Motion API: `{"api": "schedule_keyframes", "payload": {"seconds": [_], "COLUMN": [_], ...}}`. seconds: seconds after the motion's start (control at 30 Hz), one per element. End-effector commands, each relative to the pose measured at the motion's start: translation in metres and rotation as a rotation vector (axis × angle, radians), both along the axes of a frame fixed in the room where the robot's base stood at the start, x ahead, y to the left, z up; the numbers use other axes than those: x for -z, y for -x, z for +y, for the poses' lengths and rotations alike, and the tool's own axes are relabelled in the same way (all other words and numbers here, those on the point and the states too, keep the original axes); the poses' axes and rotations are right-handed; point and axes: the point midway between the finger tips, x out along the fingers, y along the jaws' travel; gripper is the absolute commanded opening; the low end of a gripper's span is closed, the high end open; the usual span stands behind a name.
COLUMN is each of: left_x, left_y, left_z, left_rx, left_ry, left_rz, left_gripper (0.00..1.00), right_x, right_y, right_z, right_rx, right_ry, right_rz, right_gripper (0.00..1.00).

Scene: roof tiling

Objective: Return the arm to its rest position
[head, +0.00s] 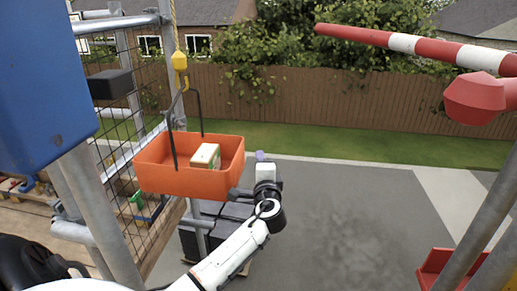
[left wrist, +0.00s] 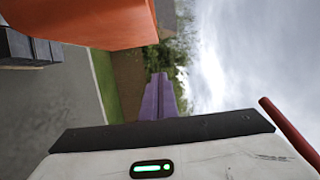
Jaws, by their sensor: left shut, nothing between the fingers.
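My left arm comes in from the bottom left in the head view, and its white and black gripper (head: 260,156) points away from me just right of the orange tray. The purple fingers lie together with nothing between them; they also show in the left wrist view (left wrist: 160,96). The orange tray (head: 163,181) hangs by a black handle from a yellow hook (head: 179,62), and its edge fills the top left of the left wrist view (left wrist: 80,22). A small white and green box (head: 205,156) lies in the tray. My right gripper is not in view.
Scaffold poles and mesh (head: 120,100) with a blue panel (head: 40,80) stand at the left. A dark stack (head: 205,225) sits below the tray. A red and white barrier pole (head: 400,43) crosses the upper right. Grey paving (head: 345,215) is open right of the gripper.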

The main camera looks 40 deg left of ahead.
Motion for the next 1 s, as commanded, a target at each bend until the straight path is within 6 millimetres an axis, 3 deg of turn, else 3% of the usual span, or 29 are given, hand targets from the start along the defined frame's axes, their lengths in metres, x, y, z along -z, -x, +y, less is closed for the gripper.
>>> {"api": "schedule_keyframes", "payload": {"seconds": [0.2, 0.57, 1.0], "left_x": [0.000, -0.001, -0.070], "left_y": [0.020, 0.024, 0.024], "left_z": [-0.023, -0.028, -0.027], "left_rx": [0.001, 0.001, 0.002], "left_ry": [0.001, 0.001, 0.001], "left_rz": [0.000, -0.001, -0.001], "left_gripper": [0.00, 0.00, 0.00], "right_x": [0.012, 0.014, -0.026], "right_y": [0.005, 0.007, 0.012], "right_z": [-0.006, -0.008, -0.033], "right_rx": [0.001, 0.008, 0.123], "right_ry": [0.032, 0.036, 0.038], "right_rz": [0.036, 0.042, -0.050], "right_gripper": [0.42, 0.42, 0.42]}}
